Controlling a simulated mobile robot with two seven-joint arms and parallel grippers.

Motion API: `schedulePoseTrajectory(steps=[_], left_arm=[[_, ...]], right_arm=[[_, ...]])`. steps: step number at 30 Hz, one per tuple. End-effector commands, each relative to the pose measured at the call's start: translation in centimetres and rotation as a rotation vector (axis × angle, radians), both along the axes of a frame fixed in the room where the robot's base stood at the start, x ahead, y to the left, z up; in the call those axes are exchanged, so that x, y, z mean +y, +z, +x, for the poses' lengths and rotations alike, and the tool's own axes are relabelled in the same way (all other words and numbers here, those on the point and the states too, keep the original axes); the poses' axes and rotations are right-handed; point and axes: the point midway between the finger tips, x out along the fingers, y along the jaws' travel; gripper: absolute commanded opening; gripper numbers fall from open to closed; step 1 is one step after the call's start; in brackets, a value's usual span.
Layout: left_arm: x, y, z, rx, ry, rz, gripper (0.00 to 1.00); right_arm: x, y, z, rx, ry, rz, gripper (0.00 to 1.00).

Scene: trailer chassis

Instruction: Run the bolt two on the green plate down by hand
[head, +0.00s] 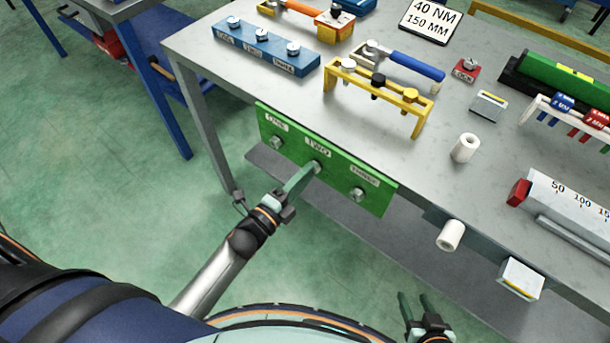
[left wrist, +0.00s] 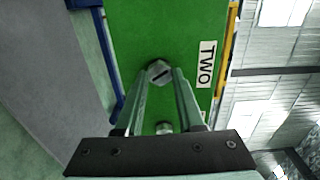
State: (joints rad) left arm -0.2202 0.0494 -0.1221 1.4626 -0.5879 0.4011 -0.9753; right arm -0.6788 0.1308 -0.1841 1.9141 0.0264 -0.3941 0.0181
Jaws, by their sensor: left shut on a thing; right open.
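The green plate (head: 345,177) hangs upright on the front edge of the bench, with bolts labelled ONE, TWO and THREE. Bolt two (head: 316,165) sits in the middle of the plate. My left gripper (head: 314,168) reaches it from the front and is shut on its head. In the left wrist view, bolt two (left wrist: 159,72) shows a dark slot between the two fingertips, beside the TWO label. Bolt one (head: 277,142) and bolt three (head: 357,194) stand out from the plate on either side. My right gripper (head: 416,312) is open and empty at the bottom, away from the plate.
On the grey bench (head: 300,100) stand a blue block (head: 265,48) with several bolts, a yellow rack (head: 377,90), a blue-handled wrench (head: 417,66), a red lock block (head: 466,69) and a sign (head: 431,20). White rolls (head: 465,147) are at the right.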

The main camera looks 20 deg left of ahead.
Motion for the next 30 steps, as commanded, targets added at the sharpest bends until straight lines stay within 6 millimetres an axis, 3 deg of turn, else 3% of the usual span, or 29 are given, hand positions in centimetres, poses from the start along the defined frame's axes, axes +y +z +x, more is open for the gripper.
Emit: schedulePoseTrajectory(steps=[16, 17, 24, 30], left_arm=[[0.11, -0.48, -0.33, 0.003, 0.001, 0.025, 0.00], [0.10, -0.49, -0.34, 0.003, 0.001, 0.025, 0.39], [0.07, -0.29, -0.20, -0.001, 0.000, 0.024, 0.66], [0.03, -0.15, -0.12, -0.004, 0.000, 0.023, 0.68]], right_arm=[[0.00, -0.09, 0.00, 0.000, 0.000, 0.000, 0.50], [-0.01, -0.09, 0.00, 0.000, 0.000, 0.000, 0.50], [0.00, -0.09, 0.00, 0.000, 0.000, 0.000, 0.50], [0.00, -0.09, 0.00, 0.000, 0.000, 0.000, 0.50]])
